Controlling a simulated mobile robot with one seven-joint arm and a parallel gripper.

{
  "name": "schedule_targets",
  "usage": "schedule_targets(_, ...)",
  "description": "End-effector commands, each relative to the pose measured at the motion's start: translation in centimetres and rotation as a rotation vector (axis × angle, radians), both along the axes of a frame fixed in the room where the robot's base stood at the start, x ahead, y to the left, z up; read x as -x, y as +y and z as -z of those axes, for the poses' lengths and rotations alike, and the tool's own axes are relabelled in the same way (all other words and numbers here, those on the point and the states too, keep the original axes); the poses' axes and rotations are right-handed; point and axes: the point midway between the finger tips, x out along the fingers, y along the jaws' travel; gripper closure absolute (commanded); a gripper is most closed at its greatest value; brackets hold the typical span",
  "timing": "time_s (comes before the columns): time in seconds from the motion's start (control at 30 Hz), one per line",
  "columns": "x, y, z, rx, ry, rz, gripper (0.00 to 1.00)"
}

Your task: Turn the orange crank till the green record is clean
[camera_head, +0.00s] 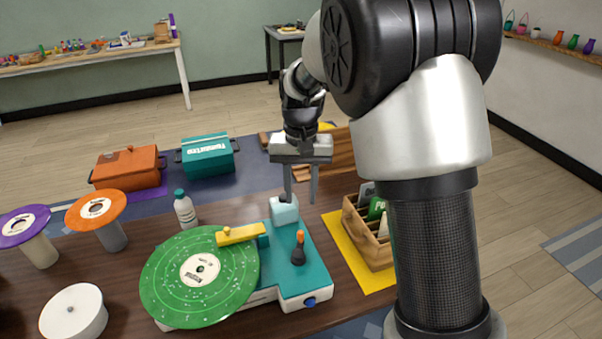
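The green record (181,283) lies on the teal and white machine (308,277) in the head view. White specks are scattered over its face, and a yellow arm (238,234) reaches over its upper right edge. The orange crank (299,240) stands upright on a dark base on the machine's right part. My gripper (300,202) points down above the back of the machine, behind the crank and apart from it. Its two fingers are spread with nothing seen between them. A pale blue block (284,211) sits just below the left finger; I cannot tell whether they touch.
A white bottle (185,210) stands behind the record. Orange (97,208) and purple (22,226) discs on stands and a white cylinder (75,313) are at left. A wooden rack (376,249) on a yellow mat (352,262) stands right of the machine, near my arm.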

Motion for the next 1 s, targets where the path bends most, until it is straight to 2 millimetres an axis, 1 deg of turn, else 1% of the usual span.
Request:
schedule_targets(0.03,-0.1,0.0,-1.3,-0.001,-0.003,0.0,0.67)
schedule_targets(0.1,-0.1,0.0,-2.6,0.0,-0.003,0.0,0.67)
schedule_targets(0.2,-0.1,0.0,-3.9,0.0,-0.002,0.0,0.67)
schedule_targets(0.3,0.0,0.0,-4.7,0.0,0.0,0.0,0.67)
schedule_targets(0.47,0.0,0.0,-5.1,0.001,0.0,0.0,0.67)
schedule_targets(1.0,0.0,0.0,-5.1,0.001,0.0,0.0,0.67)
